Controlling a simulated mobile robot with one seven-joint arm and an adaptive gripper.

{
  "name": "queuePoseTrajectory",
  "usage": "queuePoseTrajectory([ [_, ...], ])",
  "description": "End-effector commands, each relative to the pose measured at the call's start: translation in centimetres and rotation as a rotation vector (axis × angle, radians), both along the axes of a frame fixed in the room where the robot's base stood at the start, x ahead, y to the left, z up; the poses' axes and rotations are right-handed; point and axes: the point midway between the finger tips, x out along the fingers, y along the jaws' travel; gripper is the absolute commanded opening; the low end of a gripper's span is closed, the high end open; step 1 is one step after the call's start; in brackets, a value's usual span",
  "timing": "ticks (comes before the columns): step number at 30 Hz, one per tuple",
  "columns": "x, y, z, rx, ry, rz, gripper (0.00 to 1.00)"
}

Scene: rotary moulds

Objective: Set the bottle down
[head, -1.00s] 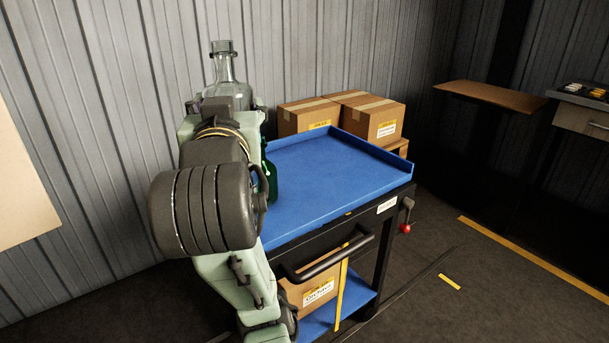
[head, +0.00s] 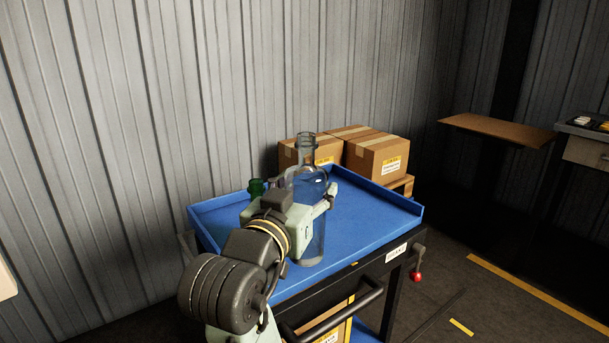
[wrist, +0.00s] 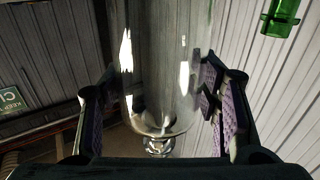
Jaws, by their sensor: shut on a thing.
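A clear glass bottle (head: 307,148) stands upright in my gripper (head: 312,197) over the near part of the blue trolley tray (head: 385,222). Its lower end shows below the gripper, close to the tray's front edge. I cannot tell whether its base touches the tray. In the wrist view the clear bottle (wrist: 160,60) fills the space between the two padded fingers of my gripper (wrist: 158,100), which is shut on it. My gripper hides the bottle's middle in the head view.
A green bottle (head: 256,188) stands on the tray behind my gripper, partly hidden; green glass (wrist: 281,14) also shows in the wrist view. Cardboard boxes (head: 376,158) stand behind the trolley. The tray has raised rims, and its right part is clear.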

Motion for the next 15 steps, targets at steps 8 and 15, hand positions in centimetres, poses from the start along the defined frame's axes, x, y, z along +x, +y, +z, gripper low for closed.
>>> queuePoseTrajectory([
  [8,3.0,0.1,0.5,-0.002,0.005,0.002,0.00],
  [15,8.9,0.2,-0.7,-0.001,-0.001,0.001,0.00],
])
